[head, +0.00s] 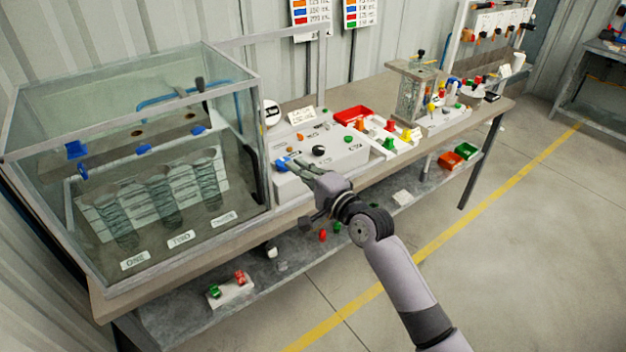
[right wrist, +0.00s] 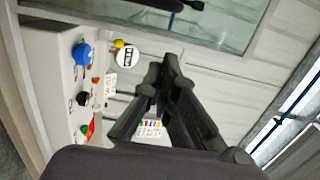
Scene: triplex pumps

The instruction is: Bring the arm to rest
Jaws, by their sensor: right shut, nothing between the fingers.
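My right arm (head: 398,283) reaches in from the lower right of the head view. Its gripper (head: 294,166) is in front of the white control box (head: 343,158), close to a blue knob (head: 281,163). In the right wrist view the gripper (right wrist: 167,72) has its dark fingers together with nothing held. There the blue knob (right wrist: 82,54) shows on the panel to the left, apart from the fingers. I cannot tell the exact gap in the head view. My left gripper is not in view.
A glass tank (head: 243,135) with three coiled columns stands left of the control box. A red tray (head: 354,115) and several coloured fittings lie further along the bench. A lower shelf (head: 200,303) holds small parts. The floor (head: 530,230) at right is clear.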

